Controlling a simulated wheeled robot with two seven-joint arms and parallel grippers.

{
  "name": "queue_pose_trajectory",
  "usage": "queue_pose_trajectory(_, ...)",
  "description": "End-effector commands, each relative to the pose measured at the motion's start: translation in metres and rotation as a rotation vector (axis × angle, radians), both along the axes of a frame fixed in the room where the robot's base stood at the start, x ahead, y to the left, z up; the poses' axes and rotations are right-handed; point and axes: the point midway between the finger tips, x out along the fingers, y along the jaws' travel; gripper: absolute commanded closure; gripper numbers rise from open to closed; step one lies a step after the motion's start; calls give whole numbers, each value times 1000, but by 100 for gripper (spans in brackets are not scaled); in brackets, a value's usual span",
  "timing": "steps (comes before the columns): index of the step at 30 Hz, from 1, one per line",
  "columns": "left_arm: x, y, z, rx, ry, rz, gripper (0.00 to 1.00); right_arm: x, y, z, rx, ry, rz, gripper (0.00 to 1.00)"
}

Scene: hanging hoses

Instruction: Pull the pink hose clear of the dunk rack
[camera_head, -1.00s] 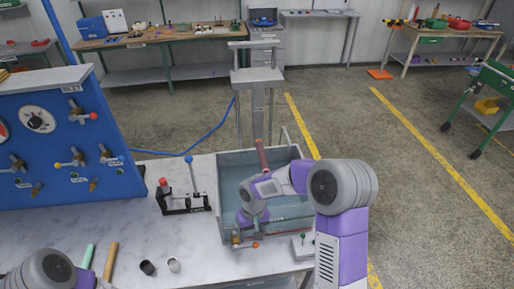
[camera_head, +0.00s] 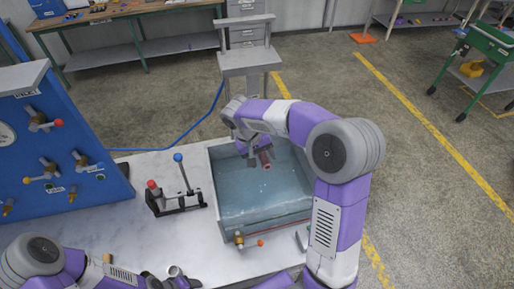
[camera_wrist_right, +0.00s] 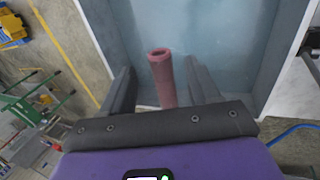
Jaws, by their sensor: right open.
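The pink hose (camera_head: 265,160) hangs over the water tank (camera_head: 213,195), its open lower end showing. In the right wrist view the hose (camera_wrist_right: 163,82) stands between the two fingers of my right gripper (camera_wrist_right: 160,72), with a gap to each finger. My right gripper (camera_head: 254,154) is open around the hose in the head view, and my arm hides the hose's upper part. The grey dunk rack (camera_head: 248,60) rises behind the tank; its lower part is hidden by my right arm. My left arm is at the bottom left; its gripper's jaws are not clear.
A black lever stand (camera_head: 178,203) with red and blue knobs is on the table (camera_head: 115,220) left of the tank. A blue valve panel (camera_head: 60,150) stands farther left. A brass valve (camera_head: 240,240) is on the tank's front. Floor right of the tank is open.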

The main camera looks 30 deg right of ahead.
Motion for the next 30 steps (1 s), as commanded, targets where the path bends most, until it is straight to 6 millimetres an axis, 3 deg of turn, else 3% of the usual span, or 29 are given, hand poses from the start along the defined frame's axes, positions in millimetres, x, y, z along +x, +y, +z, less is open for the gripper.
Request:
queue_pose_trajectory(6, 0, 0, 0, 0, -1, 0, 41, -2, -8, -25, 0, 2, -1, 39)
queue_pose_trajectory(17, 0, 0, 0, 0, -1, 0, 41, -2, -10, -30, 1, 0, 0, 39)
queue_pose_trajectory(27, 0, 0, 0, 0, -1, 0, 41, -2, -9, -30, 1, 0, 0, 90)
queue_pose_trajectory(30, 0, 0, 0, 0, -1, 0, 41, -2, -10, -30, 1, 0, 0, 100)
